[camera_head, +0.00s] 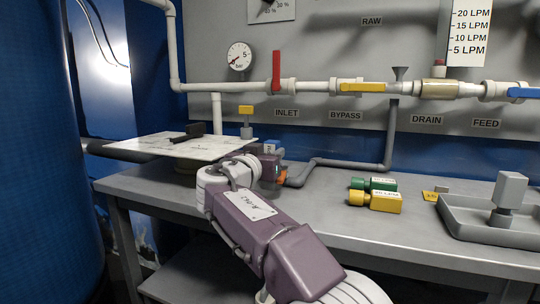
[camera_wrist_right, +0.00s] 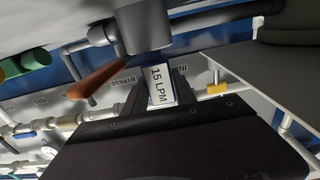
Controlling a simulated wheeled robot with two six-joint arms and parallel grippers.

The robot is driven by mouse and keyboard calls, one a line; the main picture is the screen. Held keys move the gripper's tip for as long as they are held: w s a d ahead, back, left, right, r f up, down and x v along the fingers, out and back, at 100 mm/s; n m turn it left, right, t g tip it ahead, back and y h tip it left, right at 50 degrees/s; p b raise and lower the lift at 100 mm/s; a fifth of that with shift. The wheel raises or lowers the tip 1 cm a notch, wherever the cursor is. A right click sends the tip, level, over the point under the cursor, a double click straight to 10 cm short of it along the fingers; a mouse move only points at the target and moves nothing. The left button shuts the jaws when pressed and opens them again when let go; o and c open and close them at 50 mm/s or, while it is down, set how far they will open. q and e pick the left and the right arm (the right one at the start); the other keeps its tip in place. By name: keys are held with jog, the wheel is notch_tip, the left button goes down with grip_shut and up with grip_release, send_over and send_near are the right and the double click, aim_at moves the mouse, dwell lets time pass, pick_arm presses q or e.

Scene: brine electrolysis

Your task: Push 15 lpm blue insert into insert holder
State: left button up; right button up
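The blue insert with a white 15 LPM label (camera_wrist_right: 160,84) sits between the two dark fingers of my right gripper (camera_wrist_right: 158,98) in the right wrist view. The gripper is shut on it. In the head view my right gripper (camera_head: 268,165) is at the back of the bench, and only a small blue part of the insert (camera_head: 272,146) shows above it. In the wrist view a grey cylindrical fitting (camera_wrist_right: 143,27) with an orange-brown lever (camera_wrist_right: 104,75) is close beyond the insert. It may be the insert holder; whether they touch cannot be told. My left gripper is not in view.
A green insert (camera_head: 380,184) and a yellow insert (camera_head: 385,202) lie on the bench (camera_head: 330,215). A grey tray (camera_head: 470,231) is at right. A white panel (camera_head: 155,148) is left of my gripper. Grey pipe (camera_head: 345,162) runs behind; the wall carries valves and a gauge (camera_head: 239,56).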

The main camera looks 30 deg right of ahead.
jog(key=o, duration=0.5)
jog(key=shift+f, duration=0.1)
jog(key=p+v, duration=0.1)
jog(key=v, duration=0.7)
jog(key=shift+s+a, duration=0.4)
jog(key=shift+a, duration=0.05)
